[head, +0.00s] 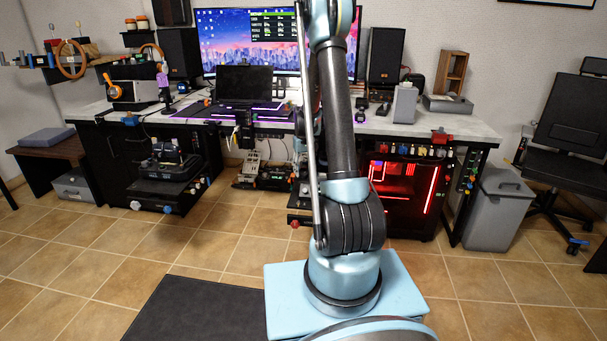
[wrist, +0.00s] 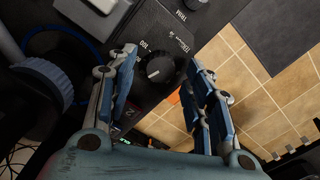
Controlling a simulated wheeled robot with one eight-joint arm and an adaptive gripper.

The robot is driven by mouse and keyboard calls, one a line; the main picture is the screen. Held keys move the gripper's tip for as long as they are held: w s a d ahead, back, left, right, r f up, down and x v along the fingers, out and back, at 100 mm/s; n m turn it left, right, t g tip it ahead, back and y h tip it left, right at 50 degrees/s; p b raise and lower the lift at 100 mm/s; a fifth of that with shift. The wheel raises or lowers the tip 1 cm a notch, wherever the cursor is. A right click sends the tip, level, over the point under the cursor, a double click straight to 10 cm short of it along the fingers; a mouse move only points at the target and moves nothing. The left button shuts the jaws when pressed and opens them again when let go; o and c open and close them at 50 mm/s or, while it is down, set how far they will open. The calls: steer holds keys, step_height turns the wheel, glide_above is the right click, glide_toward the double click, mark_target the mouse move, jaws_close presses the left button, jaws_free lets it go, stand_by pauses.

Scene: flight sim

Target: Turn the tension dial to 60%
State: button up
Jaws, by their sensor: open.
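A round dark dial (wrist: 159,70) with a white pointer mark sits on a black panel (wrist: 160,25) in the wrist view. The number 100 is printed beside it; the other small lettering next to it is hard to read. My gripper (wrist: 160,60) is open, with one finger to the left of the dial and one to the right. The dial appears in the gap between the fingertips, and I cannot tell whether either finger touches it. In the head view my gripper is out of the picture, and I cannot pick out the dial.
In the wrist view, another knob (wrist: 195,4) is at the top edge, beside lettering that reads TRIM. A blue cable (wrist: 70,32) runs at the left. In the head view, a desk (head: 415,124) carries a laptop (head: 245,85) and speakers.

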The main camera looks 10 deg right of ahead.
steer(key=shift+f, duration=0.85)
steer(key=c, duration=1)
steer(key=shift+c, duration=0.2)
steer(key=shift+m, duration=0.3)
steer(key=o, duration=1)
steer(key=shift+o, duration=0.2)
steer(key=shift+r, duration=0.1)
